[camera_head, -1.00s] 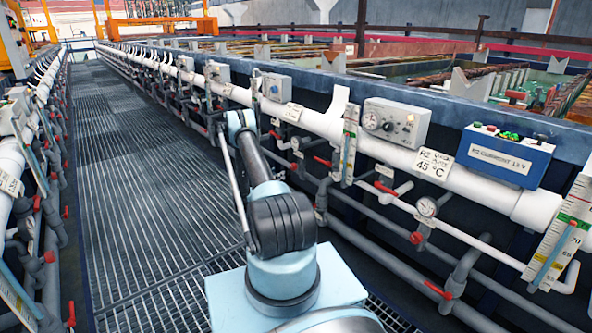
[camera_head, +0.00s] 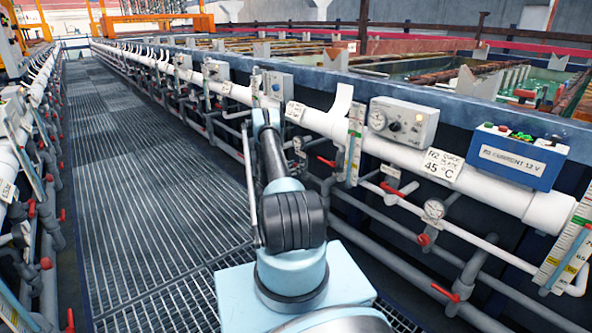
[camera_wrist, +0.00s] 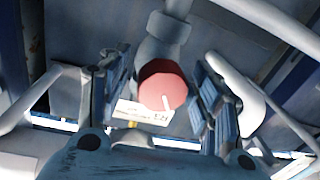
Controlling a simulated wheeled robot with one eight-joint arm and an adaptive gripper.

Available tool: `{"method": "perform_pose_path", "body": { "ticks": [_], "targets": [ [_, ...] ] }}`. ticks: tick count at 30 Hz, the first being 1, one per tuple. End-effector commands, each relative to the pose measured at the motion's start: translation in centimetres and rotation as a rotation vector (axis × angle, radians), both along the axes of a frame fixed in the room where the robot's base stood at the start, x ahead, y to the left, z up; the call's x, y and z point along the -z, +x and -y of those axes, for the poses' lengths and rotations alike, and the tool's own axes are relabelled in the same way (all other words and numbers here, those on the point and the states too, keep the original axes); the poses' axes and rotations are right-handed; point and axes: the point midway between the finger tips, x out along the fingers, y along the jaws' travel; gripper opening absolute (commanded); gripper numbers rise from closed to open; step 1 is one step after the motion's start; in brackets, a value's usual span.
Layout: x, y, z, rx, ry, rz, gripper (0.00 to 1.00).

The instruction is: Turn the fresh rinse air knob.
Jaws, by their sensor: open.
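A round red knob (camera_wrist: 163,85) with a white mark line on its face shows in the wrist view, on a grey pipe fitting. I take it to be the air knob, but I cannot read its label. My gripper (camera_wrist: 152,80) is open, one finger on each side of the knob, with visible gaps. I cannot tell how deep the knob sits between the fingers. A white label plate (camera_wrist: 143,114) lies beside the knob, partly hidden by it. In the head view my own arm hides the gripper and this knob.
Pipes with red valve handles (camera_head: 390,188) line the right side, below a control box (camera_head: 402,121) with a gauge and a blue box (camera_head: 510,155). In the wrist view, white pipes (camera_wrist: 265,22) run close by. The grated walkway (camera_head: 150,170) is clear.

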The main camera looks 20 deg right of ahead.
Motion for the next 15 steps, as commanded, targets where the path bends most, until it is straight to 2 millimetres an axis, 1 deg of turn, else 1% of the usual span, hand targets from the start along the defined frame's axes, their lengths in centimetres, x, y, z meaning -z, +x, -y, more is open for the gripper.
{"method": "perform_pose_path", "body": {
  "ticks": [7, 8, 9, 11, 12, 13, 15],
  "targets": [
    [0.00, 0.16, -0.45, -0.005, 0.000, 0.000, 0.58],
    [0.00, 0.17, -0.50, -0.005, 0.000, 0.000, 0.52],
    [0.00, 0.19, -0.56, -0.005, 0.000, 0.000, 0.43],
    [0.00, 0.21, -0.63, -0.006, 0.000, 0.000, 0.29],
    [0.00, 0.22, -0.68, -0.007, 0.000, 0.000, 0.20],
    [0.00, 0.24, -0.70, -0.007, 0.000, 0.000, 0.14],
    [0.00, 0.25, -0.76, -0.007, 0.000, 0.000, 0.14]
  ]
}}
